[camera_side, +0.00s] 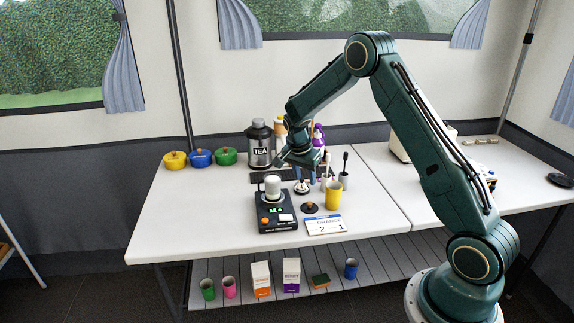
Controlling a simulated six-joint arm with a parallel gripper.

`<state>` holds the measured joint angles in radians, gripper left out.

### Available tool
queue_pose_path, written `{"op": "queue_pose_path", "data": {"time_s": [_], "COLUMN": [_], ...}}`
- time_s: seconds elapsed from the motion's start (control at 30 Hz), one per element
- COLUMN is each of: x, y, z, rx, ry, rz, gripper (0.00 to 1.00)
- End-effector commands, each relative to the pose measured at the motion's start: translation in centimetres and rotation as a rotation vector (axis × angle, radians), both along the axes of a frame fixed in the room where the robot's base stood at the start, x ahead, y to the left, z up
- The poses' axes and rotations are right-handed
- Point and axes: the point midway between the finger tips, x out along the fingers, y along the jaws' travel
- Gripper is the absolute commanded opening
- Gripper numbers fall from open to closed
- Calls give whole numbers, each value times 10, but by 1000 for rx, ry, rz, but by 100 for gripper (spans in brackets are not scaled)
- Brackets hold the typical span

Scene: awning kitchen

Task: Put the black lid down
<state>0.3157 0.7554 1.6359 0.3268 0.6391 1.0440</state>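A small round black lid with a brown knob (309,207) lies on the white table, right of the scale. Behind it is another small dark round piece with a white top (301,187), just below my gripper; I cannot tell whether it is held or resting on the table. My gripper (303,174) points down over the middle of the table. Its fingers are small and partly hidden, so their opening is unclear. The tea canister (260,148) at the back has a black top on it.
A black scale (276,213) carries a white jar (272,186). A yellow cup (333,196), a calendar card (325,225) and a brush holder (343,178) stand to the right. Yellow, blue (200,157) and green pots line the back left. The table's left front is clear.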

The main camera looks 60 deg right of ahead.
Motion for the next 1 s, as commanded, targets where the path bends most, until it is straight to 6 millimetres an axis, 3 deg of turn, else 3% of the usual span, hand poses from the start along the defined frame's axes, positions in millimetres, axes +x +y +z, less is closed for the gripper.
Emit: {"op": "queue_pose_path", "data": {"time_s": [0.57, 0.77, 1.0], "x": [0, -3, -18], "y": [2, 14, 47], "z": [4, 29, 87], "rx": [1, 6, 16], "ry": [-3, -14, -37], "rz": [9, 76, 247], "gripper": [40, 40, 40]}}
